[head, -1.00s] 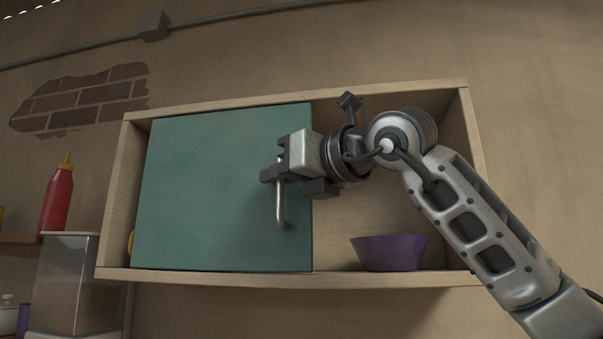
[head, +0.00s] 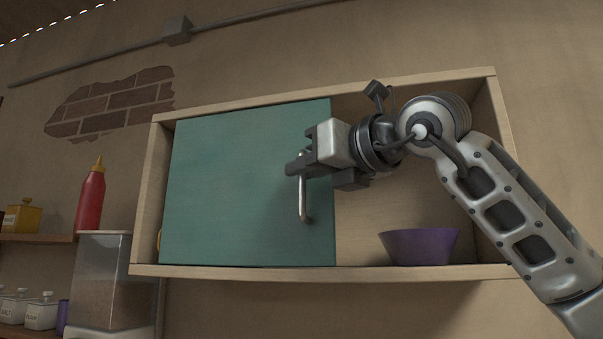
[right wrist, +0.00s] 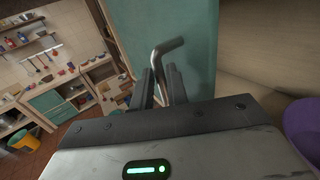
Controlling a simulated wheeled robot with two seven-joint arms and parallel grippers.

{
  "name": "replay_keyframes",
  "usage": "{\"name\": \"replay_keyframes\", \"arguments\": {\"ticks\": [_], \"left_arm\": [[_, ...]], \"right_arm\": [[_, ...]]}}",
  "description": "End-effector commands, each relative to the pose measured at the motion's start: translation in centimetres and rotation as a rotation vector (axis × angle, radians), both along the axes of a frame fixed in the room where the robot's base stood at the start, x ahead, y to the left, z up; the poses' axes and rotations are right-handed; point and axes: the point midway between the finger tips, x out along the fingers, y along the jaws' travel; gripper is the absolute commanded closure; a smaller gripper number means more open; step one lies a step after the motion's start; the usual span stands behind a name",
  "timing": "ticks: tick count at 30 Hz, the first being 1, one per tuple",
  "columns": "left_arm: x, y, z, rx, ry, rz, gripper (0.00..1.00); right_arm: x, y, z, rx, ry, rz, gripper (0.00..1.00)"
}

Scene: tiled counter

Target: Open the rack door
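The rack (head: 330,273) is a pale wooden wall cabinet in the head view. Its teal door (head: 235,190) covers the left part, and the right part shows the inside. A metal bar handle (head: 303,200) stands upright near the door's right edge. My right gripper (head: 296,168) reaches in from the right at the handle's upper end. In the right wrist view the bent handle (right wrist: 168,48) runs between the two dark fingers (right wrist: 160,88), which are close around it. The door (right wrist: 185,25) shows behind them. My left gripper is not in view.
A purple bowl (head: 420,246) stands on the rack floor at right. To the left are a red squeeze bottle (head: 90,203), a clear container (head: 100,275) and small white jars (head: 40,312). The wall below the rack is clear.

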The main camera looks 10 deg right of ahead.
Motion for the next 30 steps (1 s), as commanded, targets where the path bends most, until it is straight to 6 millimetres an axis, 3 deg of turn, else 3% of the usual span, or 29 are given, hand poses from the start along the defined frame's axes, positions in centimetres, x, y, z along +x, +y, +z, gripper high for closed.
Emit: {"name": "replay_keyframes", "arguments": {"ticks": [5,16,21,30], "left_arm": [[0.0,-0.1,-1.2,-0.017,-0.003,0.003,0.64],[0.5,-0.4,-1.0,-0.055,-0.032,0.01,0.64],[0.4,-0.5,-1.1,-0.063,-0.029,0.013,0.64],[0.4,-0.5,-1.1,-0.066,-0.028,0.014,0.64]], "right_arm": [[-3.5,-1.9,-0.3,0.001,-0.005,-0.003,0.84],[-10.8,-5.6,-0.2,0.0,-0.002,-0.002,0.84],[-12.5,-6.5,-0.1,0.0,0.0,-0.001,0.84],[-12.9,-6.7,-0.1,-0.002,0.001,0.0,0.84]]}}
